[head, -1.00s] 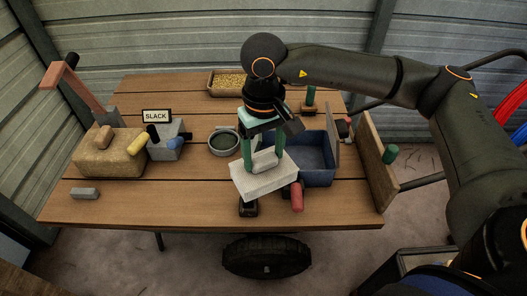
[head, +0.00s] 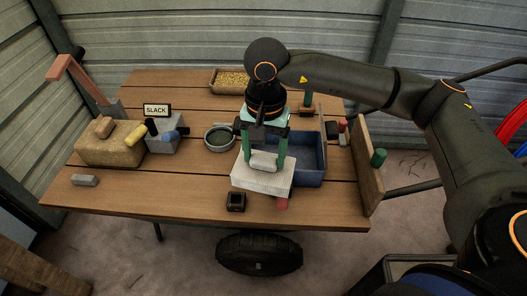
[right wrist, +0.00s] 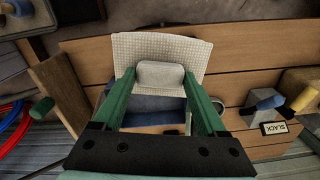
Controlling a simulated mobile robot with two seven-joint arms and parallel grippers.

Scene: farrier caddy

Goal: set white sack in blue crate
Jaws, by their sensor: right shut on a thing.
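The white sack (head: 262,180) is a pale, textured block with a raised grip piece on top, and it also shows in the right wrist view (right wrist: 205,52). My right gripper (head: 265,160) points down with its green fingers shut on the raised piece; in the right wrist view the fingers (right wrist: 160,82) flank it. The blue crate (head: 311,178) is open-topped and stands just behind and right of the sack. The sack overlaps its near left part in the head view. The crate shows partly between the fingers in the right wrist view (right wrist: 150,104). My left gripper is out of view.
A red-handled thing (head: 282,203) is mostly hidden by the sack. A small dark box (head: 236,202) stands at the front edge. A round green-grey bowl (head: 220,138) is left of the gripper. An upright wooden board (head: 366,165) borders the right side. The front left tabletop is mostly clear.

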